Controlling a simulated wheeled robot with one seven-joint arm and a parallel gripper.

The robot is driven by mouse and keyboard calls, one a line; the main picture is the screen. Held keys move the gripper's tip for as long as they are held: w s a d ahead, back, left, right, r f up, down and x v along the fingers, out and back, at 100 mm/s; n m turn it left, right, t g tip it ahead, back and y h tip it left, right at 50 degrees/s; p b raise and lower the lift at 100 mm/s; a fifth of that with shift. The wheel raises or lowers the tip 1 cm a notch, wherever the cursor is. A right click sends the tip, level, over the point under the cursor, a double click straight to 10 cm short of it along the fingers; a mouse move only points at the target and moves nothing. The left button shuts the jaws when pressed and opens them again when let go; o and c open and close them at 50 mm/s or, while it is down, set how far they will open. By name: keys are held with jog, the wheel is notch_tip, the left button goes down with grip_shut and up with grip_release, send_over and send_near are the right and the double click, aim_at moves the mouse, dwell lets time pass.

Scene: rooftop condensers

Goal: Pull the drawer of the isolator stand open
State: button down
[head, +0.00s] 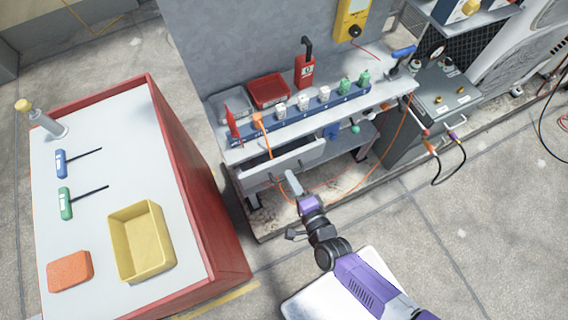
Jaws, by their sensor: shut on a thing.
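The isolator stand (355,101) is a light grey bench at the back middle. Its drawer (305,158) is below the top on the left, with a plain grey front. A dark gap shows between the drawer front and the bench top, so the drawer stands partly out. My gripper (291,180) reaches in from the lower right and is at the drawer front, shut on what appears to be its handle. The fingers cover the handle, so the grip itself is hidden.
A red cart (165,130) with a yellow bin (141,240) stands close on the left. An orange cable (397,128) hangs at the stand's front. A dark grey cabinet (425,115) stands on the right. The floor at lower right is clear.

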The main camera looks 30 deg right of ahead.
jog(key=v, duration=0.2)
jog(key=f+v, duration=0.1)
jog(key=v, duration=0.2)
jog(key=shift+s+a, duration=0.1)
jog(key=shift+s, duration=0.3)
jog(key=c, duration=1.5)
grip_release()
jog(key=b+v, duration=0.2)
jog(key=v, duration=0.5)
jog(key=shift+s, duration=0.4)
jog(key=shift+r, duration=0.1)
